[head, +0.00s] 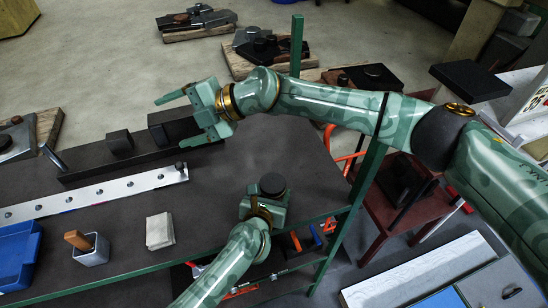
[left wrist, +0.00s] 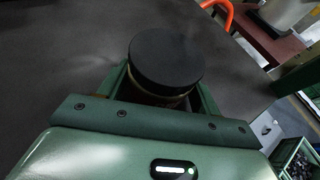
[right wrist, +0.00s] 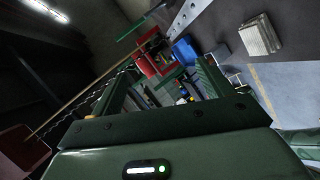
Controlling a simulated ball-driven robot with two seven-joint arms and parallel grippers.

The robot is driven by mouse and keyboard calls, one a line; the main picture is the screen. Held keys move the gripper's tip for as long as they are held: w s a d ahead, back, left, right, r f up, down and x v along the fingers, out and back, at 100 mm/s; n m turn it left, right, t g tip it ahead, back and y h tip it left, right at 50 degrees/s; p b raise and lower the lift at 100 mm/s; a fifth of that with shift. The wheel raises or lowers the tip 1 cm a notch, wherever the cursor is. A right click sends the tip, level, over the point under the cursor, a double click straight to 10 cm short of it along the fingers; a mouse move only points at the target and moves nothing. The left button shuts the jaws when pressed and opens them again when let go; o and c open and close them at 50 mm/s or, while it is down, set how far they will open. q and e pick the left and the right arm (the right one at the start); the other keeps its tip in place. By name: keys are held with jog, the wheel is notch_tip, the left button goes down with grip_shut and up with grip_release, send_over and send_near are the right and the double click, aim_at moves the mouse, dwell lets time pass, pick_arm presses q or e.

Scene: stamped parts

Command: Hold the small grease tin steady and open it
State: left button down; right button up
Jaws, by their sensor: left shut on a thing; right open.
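The small grease tin (head: 272,184) shows as a dark round lid near the right side of the dark tabletop (head: 250,150). My left gripper (head: 266,204) is shut on its body, below the lid. In the left wrist view the flat black lid (left wrist: 166,58) sits on the tin, with a thin gold-coloured edge and brownish body between the fingers. Whether the tin's base touches the table is hidden. My right gripper (head: 172,122) is open and empty, up and left of the tin in the head view, with its fingers pointing left, away from it.
A dark rail with blocks (head: 120,142) and a light perforated strip (head: 90,197) lie left of the tin. A pale block (head: 160,231), a grey cup (head: 91,252) and a blue bin (head: 18,262) stand further left. The table's green edge (head: 130,278) runs along the front.

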pick_arm(q)
jog(key=shift+s, duration=0.1)
pick_arm(e)
jog(key=w+r+m+t+y, duration=0.2)
jog(key=w+r+m+t, duration=0.45)
jog(key=m, duration=0.25)
jog(key=w+d+f+m+t+h, duration=0.3)
jog(key=w+d+m+t+h, duration=0.45)
jog(key=m, duration=0.65)
jog(key=m+g+h, duration=0.8)
jog(key=m+g, duration=0.2)
jog(key=g, duration=0.4)
send_over(274, 181)
jog(key=f, duration=1.5)
jog(key=shift+w+a+f, duration=0.1)
jog(key=shift+w+f, duration=0.2)
jog(key=shift+f, duration=0.05)
jog(key=shift+s+f, duration=0.15)
jog(key=shift+s, duration=0.15)
notch_tip(274, 181, down, 8)
jog(key=shift+r, duration=0.15)
